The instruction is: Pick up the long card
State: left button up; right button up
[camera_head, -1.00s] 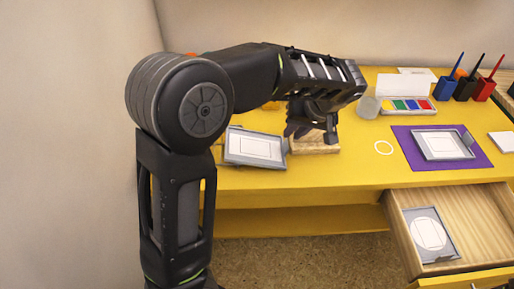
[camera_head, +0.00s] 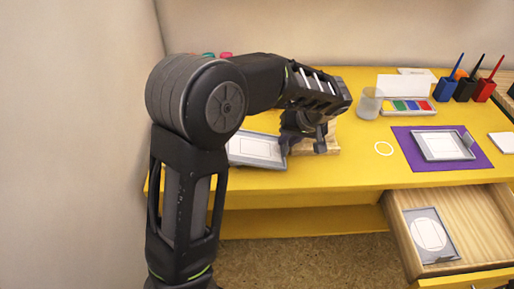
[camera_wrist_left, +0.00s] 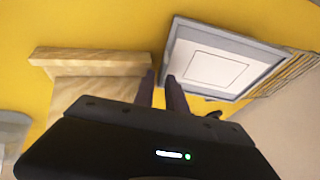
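I cannot tell for sure which piece is the long card. A grey tray (camera_head: 278,161) at the left of the yellow table holds a white sheet with a printed rectangle (camera_head: 255,148); the tray also shows at upper right in the left wrist view (camera_wrist_left: 262,44). My left gripper (camera_head: 305,146) is low between this tray and a pale wooden block (camera_head: 333,138). In the left wrist view its fingers (camera_wrist_left: 161,82) are a little apart with nothing seen between them. The block (camera_wrist_left: 90,60) lies left of them. My right gripper is out of view.
A purple mat (camera_head: 407,151) bears another grey tray (camera_head: 470,152). An open drawer (camera_head: 478,232) holds a tray with a round white shape (camera_head: 428,235). A clear cup (camera_head: 369,103), paint box (camera_head: 407,107) and brush pots (camera_head: 484,90) stand behind. A white card (camera_head: 502,142) lies far right.

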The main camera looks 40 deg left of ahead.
pick_arm(q)
jog(key=shift+c, duration=0.3)
grip_shut()
dwell(0.3)
